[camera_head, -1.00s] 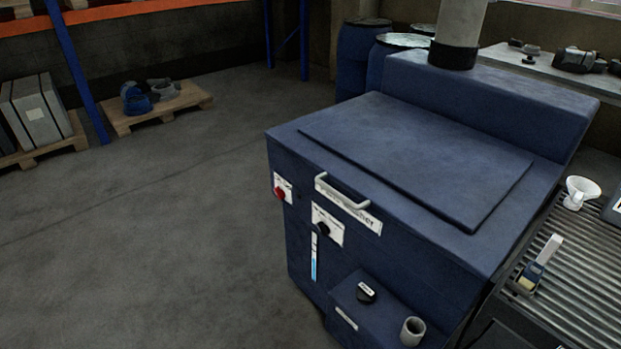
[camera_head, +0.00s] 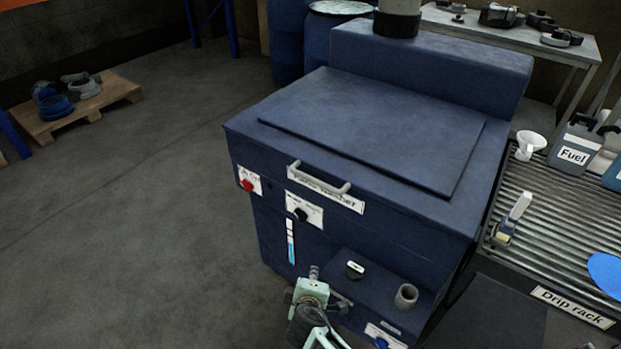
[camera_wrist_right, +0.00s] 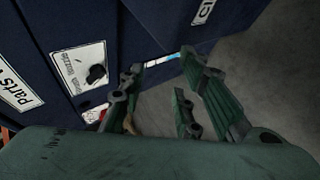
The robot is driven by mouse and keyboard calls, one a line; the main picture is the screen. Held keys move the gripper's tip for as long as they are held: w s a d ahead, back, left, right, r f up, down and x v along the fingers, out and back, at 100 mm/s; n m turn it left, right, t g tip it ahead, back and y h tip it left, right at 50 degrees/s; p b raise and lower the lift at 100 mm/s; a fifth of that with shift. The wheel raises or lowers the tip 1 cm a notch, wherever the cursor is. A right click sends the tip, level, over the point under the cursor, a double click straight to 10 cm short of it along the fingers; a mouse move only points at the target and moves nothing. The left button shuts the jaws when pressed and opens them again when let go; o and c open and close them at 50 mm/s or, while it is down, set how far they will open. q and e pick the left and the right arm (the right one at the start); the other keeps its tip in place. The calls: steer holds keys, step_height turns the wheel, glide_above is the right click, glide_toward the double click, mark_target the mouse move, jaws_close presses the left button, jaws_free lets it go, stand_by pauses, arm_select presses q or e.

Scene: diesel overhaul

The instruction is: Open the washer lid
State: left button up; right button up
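The parts washer (camera_head: 345,215) is a dark blue cabinet in the middle of the head view. Its lid (camera_head: 375,125) is a flat blue panel lying shut on the top. A pale bar handle (camera_head: 343,189) sits at the lid's front edge, above the "Parts washer" label. My right gripper (camera_head: 312,284) is in front of the washer's lower face, below the handle and apart from it. In the right wrist view its green fingers (camera_wrist_right: 160,85) are spread with nothing between them, near the front panel with the black knob (camera_wrist_right: 96,74). My left gripper is not in view.
A red button (camera_head: 247,185) is at the washer's front left. A lower ledge holds a black cap-like object (camera_head: 354,270) and a grey cup (camera_head: 406,295). The drip rack (camera_head: 565,235) stands right, with a funnel and fuel can.

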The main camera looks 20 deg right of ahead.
steer(key=w+r+t+h+p, duration=0.15)
steer(key=w+r, duration=0.35)
steer(key=r, duration=0.8)
steer(key=t+h, duration=0.3)
glide_toward(314, 183)
steer(key=x, duration=0.4)
steer(key=shift+g, duration=0.25)
steer(key=b+x, duration=0.1)
steer(key=x, duration=0.5)
steer(key=shift+w+b, duration=0.1)
steer(key=shift+b, duration=0.25)
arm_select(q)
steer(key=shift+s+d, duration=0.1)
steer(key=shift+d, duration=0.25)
arm_select(e)
steer(key=shift+w+d, duration=0.2)
steer(key=shift+w, duration=0.2)
jaws_close()
